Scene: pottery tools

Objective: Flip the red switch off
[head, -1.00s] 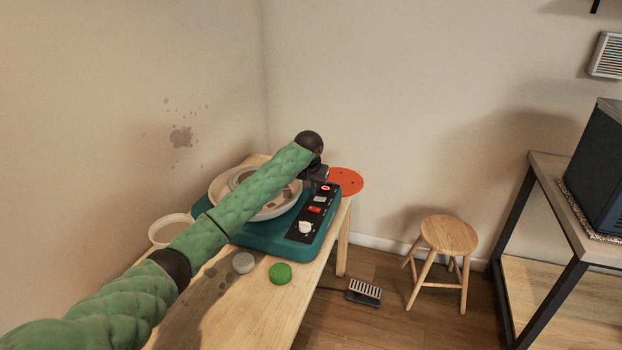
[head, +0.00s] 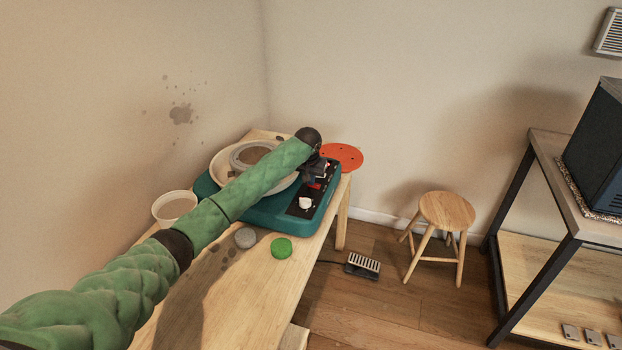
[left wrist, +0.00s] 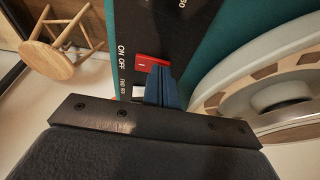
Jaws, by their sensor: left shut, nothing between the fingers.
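The red switch (left wrist: 150,62) is on the black control panel of the teal pottery wheel (head: 262,218), by the printed words ON and OFF. It also shows in the head view (head: 313,185), partly covered by my gripper. My left gripper (left wrist: 163,78) is shut and empty, its blue fingertips right at the switch's edge; I cannot tell if they touch it. In the head view the left gripper (head: 314,178) is over the panel. The switch's exact tilt is hard to tell. My right gripper is not in view.
A white knob (head: 306,203) sits nearer on the panel. A green disc (head: 281,248), a grey lump (head: 245,238) and a white bowl (head: 175,206) are on the wooden table. A red disc (head: 343,156) lies behind the wheel. A stool (head: 446,211) and pedal (head: 363,266) stand on the floor.

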